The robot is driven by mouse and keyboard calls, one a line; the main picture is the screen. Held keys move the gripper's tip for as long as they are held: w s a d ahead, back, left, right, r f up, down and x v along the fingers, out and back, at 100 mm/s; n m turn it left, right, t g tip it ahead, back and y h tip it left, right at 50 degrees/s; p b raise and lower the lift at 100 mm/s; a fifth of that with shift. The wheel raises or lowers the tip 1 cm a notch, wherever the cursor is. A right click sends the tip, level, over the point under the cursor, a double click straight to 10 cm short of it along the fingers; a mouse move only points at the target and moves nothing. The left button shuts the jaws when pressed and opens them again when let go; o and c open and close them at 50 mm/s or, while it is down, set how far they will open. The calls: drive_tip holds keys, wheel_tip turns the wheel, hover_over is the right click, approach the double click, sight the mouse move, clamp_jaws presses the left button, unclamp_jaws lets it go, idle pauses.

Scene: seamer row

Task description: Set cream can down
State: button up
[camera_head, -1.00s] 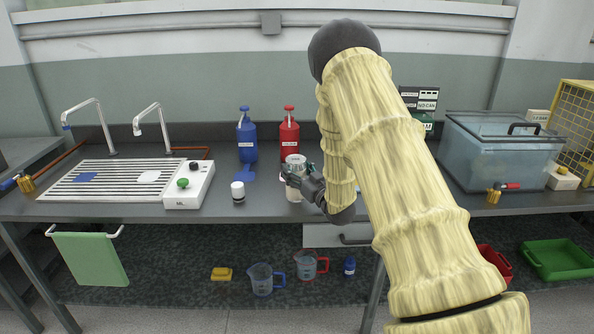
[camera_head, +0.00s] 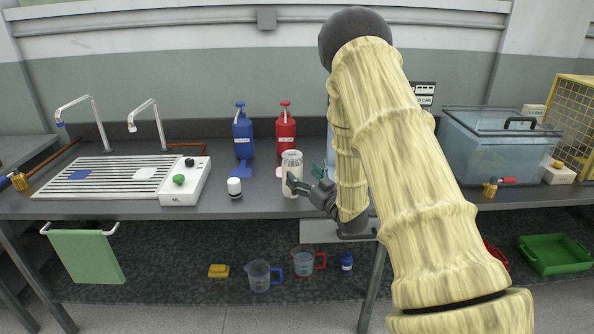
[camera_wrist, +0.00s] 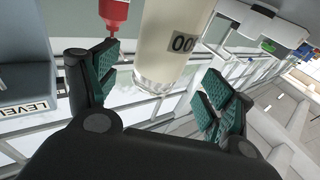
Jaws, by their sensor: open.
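The cream can (camera_head: 292,173) is a pale cylinder standing upright on the grey bench, in front of the red bottle. My gripper (camera_head: 305,178) is just to its right, with its fingers open. The can looks clear of both finger pads there. Part of the can's right side is hidden by a finger in the head view.
A blue bottle (camera_head: 243,137) and a red bottle (camera_head: 285,134) stand behind. A white control box (camera_head: 184,182) and striped drain board (camera_head: 105,177) lie farther left. A clear tank (camera_head: 497,147) is on the right.

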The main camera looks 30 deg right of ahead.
drive_tip(key=s, duration=0.5)
drive_tip(key=shift+s+d+f, duration=0.1)
drive_tip(key=shift+s+f, duration=0.25)
drive_tip(key=shift+f, duration=0.05)
